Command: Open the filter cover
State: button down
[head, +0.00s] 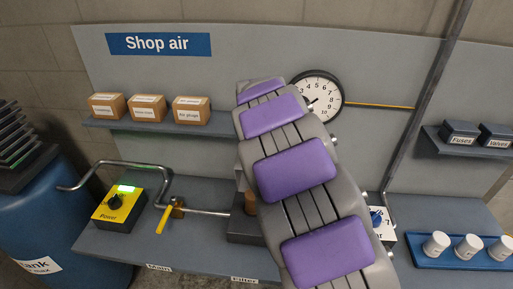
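The filter sits at the middle of the bench, above a label reading "Filter" (245,280). Only a dark block (241,231) and part of a brown cylinder (249,203) show there, left of my arm. My grey arm with purple pads crosses the middle of the view and hides most of this spot. I cannot make out the filter cover or whether it is open. My gripper is not visible in the head view.
A yellow power box (120,209) with a lit green display stands at the left. A pipe with a yellow valve handle (165,218) runs beside it. A pressure gauge (317,95) hangs behind my arm. A blue tray (425,262) with white cups is at the right.

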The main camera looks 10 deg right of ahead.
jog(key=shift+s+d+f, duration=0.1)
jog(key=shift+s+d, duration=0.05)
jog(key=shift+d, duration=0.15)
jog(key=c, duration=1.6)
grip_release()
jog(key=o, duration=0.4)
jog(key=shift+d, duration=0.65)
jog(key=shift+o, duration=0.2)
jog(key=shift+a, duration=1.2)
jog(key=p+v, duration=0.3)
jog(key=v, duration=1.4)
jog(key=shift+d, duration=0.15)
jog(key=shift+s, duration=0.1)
